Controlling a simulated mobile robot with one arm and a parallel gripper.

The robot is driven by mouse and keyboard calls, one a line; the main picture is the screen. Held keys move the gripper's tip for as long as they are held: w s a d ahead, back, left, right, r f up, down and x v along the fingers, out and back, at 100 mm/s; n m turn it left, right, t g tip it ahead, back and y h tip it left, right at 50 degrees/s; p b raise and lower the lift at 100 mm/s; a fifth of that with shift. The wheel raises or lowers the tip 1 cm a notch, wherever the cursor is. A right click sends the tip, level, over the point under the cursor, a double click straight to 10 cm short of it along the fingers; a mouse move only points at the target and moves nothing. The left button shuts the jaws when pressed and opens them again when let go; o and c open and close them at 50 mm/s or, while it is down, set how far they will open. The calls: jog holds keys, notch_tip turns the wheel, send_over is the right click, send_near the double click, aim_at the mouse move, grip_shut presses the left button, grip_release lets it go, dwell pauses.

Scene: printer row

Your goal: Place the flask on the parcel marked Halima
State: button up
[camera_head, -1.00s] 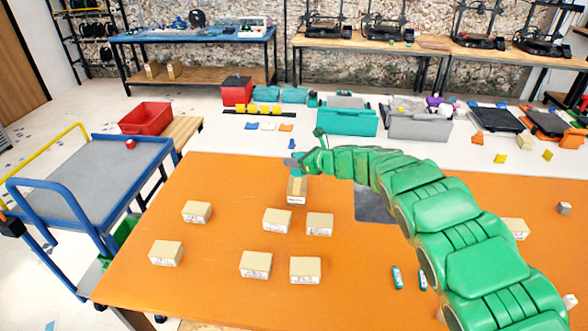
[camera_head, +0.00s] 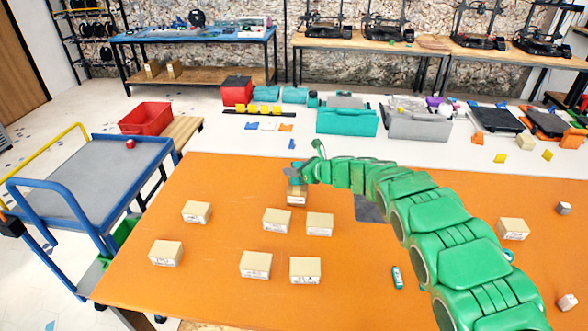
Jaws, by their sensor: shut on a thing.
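My gripper (camera_head: 296,172) is at the far end of my green arm, over a small tan parcel (camera_head: 297,199) at the back of the orange table. It is shut on the flask, a small grey-green shape (camera_head: 297,185) just below the fingers, mostly hidden. The flask covers much of that parcel's top; I cannot tell whether it touches. Several other tan parcels stand nearby, among them one (camera_head: 277,221) and one (camera_head: 320,225) just in front. Their labels are too small to read, so I cannot tell which says Halima.
The orange table (camera_head: 200,296) has free room at its left and front. A teal tube (camera_head: 397,277) lies near my arm, and another parcel (camera_head: 513,229) stands to the right. A dark grey pad (camera_head: 366,208) is partly behind my arm. A blue cart (camera_head: 62,190) stands left.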

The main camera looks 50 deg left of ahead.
jog(key=o, duration=1)
jog(key=shift+f, duration=0.1)
jog(key=shift+w+d+r, duration=0.2)
jog(key=shift+d+r, duration=0.2)
jog(key=shift+d, duration=0.15)
jog(key=v, duration=1)
jog(key=shift+d, duration=0.35)
jog(key=shift+r, duration=0.1)
jog(key=shift+w, duration=0.1)
